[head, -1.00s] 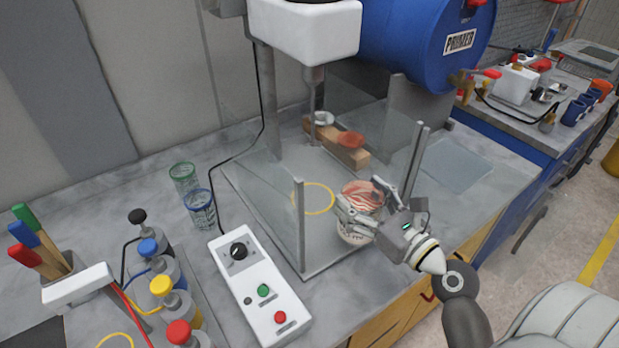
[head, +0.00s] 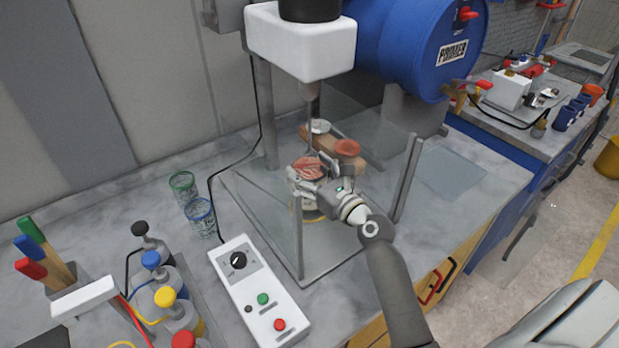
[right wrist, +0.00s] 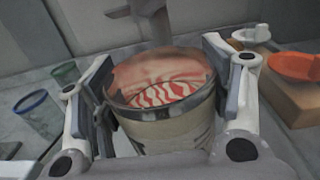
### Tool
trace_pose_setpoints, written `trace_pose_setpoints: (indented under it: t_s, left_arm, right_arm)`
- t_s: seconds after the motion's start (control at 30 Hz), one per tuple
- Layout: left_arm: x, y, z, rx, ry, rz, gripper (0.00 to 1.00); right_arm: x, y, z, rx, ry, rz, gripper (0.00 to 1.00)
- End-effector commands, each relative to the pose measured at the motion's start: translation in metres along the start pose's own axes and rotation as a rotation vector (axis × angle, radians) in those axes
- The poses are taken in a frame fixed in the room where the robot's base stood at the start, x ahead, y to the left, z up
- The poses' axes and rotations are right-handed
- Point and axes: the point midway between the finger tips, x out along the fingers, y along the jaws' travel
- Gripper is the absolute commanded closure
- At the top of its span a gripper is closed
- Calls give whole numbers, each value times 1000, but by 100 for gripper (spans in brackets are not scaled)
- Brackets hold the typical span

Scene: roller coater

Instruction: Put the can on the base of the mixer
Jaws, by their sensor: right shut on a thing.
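The can (head: 307,167) is open on top and shows red and white swirled paint. My right gripper (head: 312,180) is shut on it, inside the mixer's clear guard. In the right wrist view the can (right wrist: 165,125) stands upright between the two fingers (right wrist: 165,100). The mixer (head: 300,45) has a white head with a shaft coming down just behind or above the can. I cannot tell whether the can touches the base. My left gripper is not in view.
Clear guard panels stand left and right, with a metal post (head: 408,178) beside my arm. A wooden block (head: 330,145) with a white lid and a red lid lies behind the can.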

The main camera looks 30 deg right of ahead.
Motion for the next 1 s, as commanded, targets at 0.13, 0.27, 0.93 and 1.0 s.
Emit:
trace_pose_setpoints:
  t_s: [0.13, 0.27, 0.93, 1.0]
  left_arm:
    - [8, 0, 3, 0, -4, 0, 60]
    - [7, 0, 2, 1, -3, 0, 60]
    - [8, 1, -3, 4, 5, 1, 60]
    - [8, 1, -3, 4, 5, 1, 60]
  right_arm:
    - [0, 0, -19, -2, -1, 1, 97]
    - [0, 0, -19, 1, -4, 0, 97]
    - [-1, 0, -23, 1, 1, 1, 8]
    - [-1, 0, -23, 1, 1, 1, 8]
